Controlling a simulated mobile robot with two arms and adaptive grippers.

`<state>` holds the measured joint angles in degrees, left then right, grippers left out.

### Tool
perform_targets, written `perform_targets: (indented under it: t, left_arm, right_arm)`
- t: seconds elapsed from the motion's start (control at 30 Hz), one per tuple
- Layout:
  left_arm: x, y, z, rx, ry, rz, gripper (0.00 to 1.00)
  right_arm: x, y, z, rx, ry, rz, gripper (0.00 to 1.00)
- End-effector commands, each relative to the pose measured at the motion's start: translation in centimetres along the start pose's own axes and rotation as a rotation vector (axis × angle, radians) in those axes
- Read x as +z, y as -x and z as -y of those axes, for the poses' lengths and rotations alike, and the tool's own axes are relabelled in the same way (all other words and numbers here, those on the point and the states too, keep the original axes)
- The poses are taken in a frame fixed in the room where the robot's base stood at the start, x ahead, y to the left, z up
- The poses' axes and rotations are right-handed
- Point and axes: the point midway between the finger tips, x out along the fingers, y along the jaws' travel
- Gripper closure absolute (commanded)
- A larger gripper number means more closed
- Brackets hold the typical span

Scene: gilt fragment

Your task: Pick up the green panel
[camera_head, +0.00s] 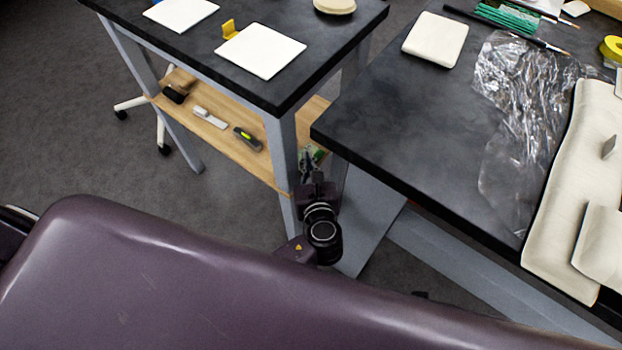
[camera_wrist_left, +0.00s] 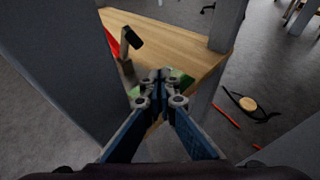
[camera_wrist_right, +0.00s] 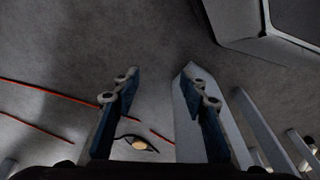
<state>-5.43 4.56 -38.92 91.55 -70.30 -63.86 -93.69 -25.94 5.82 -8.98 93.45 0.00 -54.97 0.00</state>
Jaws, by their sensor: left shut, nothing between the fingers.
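A green piece, which looks like the green panel (camera_head: 315,153), lies on the wooden lower shelf of the left table, partly hidden by my left gripper. In the left wrist view, parts of the green panel (camera_wrist_left: 182,77) show behind and to both sides of the fingers. My left gripper (camera_head: 307,166) reaches toward the shelf end between the table legs. Its fingertips (camera_wrist_left: 160,85) are shut together and empty, just in front of the green panel; contact cannot be told. My right gripper (camera_wrist_right: 160,85) is open and empty over the grey floor, and the head view does not show it.
Grey table legs (camera_head: 282,150) stand close beside my left gripper. The wooden shelf (camera_head: 222,128) also holds several small tools. The right table (camera_head: 400,115) carries crumpled clear film (camera_head: 525,110), pale slabs and green strips (camera_head: 508,15). Red cords (camera_wrist_right: 60,93) lie on the floor.

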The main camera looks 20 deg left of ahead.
Motion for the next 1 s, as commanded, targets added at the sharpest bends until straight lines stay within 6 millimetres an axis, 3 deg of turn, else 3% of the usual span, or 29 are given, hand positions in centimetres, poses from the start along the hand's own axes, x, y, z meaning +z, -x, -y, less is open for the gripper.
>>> perform_targets:
  t: [0.07,0.27,0.77,1.0]
  left_arm:
    - [0.5,-1.5,0.0,0.001,0.000,0.002,1.00]
    - [-0.6,-1.6,0.0,0.000,-0.002,-0.003,1.00]
    - [-1.6,-1.7,-0.1,0.000,-0.002,-0.010,1.00]
    - [-2.2,-0.3,-0.1,0.001,-0.005,-0.015,1.00]
  right_arm:
    - [-0.4,0.4,-0.1,0.001,-0.001,-0.005,0.60]
    - [-1.4,1.9,-0.1,0.002,-0.002,-0.013,0.60]
    - [-1.3,1.6,-0.1,0.002,-0.002,-0.013,0.60]
    - [0.7,-0.6,0.0,0.000,0.001,0.008,0.60]
